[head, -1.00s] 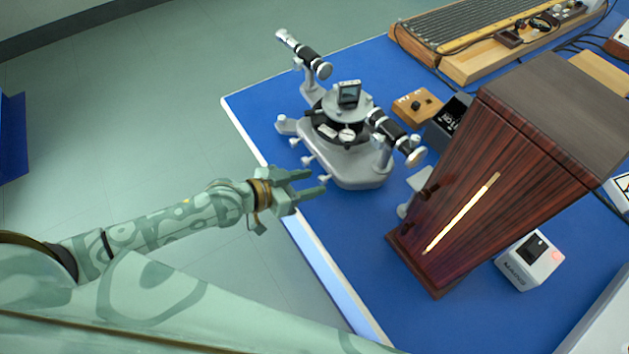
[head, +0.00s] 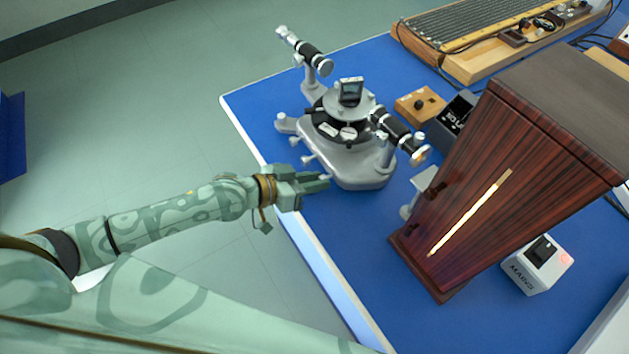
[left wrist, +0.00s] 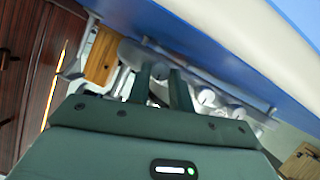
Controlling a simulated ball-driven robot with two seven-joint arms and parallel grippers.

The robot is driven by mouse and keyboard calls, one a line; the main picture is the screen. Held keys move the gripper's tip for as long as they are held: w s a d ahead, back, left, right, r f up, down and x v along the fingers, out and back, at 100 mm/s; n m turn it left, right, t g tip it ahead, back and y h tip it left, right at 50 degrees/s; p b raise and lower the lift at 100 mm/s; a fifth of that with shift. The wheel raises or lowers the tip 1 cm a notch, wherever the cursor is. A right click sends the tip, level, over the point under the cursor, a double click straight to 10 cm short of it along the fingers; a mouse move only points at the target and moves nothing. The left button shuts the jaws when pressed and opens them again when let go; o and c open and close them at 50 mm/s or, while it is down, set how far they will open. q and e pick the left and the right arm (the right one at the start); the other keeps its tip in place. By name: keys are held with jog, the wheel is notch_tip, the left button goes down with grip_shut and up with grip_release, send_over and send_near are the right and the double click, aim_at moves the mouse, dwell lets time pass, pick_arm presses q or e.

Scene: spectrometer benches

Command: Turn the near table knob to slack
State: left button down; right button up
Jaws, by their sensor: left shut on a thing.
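The grey spectrometer (head: 355,170) stands on the blue table top with its round prism table, two black-and-silver tubes and several small silver knobs along its left side. My left gripper (head: 322,182) is at the lowest of these, the near table knob, with its fingers closed together on it. The fingers mostly hide the knob. In the left wrist view, the two dark fingers of the left gripper (left wrist: 161,72) point at the blurred grey metal parts of the spectrometer. My right gripper is not in view.
A tall dark wooden lamp housing (head: 470,200) with a glowing slit stands right of the spectrometer. A white mains box (head: 530,275) sits behind its lower right. A small wooden block (head: 420,103) is at the back. The white table edge (head: 320,262) runs beneath my left arm.

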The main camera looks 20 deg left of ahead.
pick_arm(q)
jog(key=c, duration=1.3)
grip_release()
jog(key=shift+o, duration=0.2)
jog(key=shift+a, duration=0.1)
jog(key=p+v, duration=0.2)
jog(key=v, duration=1.4)
jog(key=shift+r, duration=0.15)
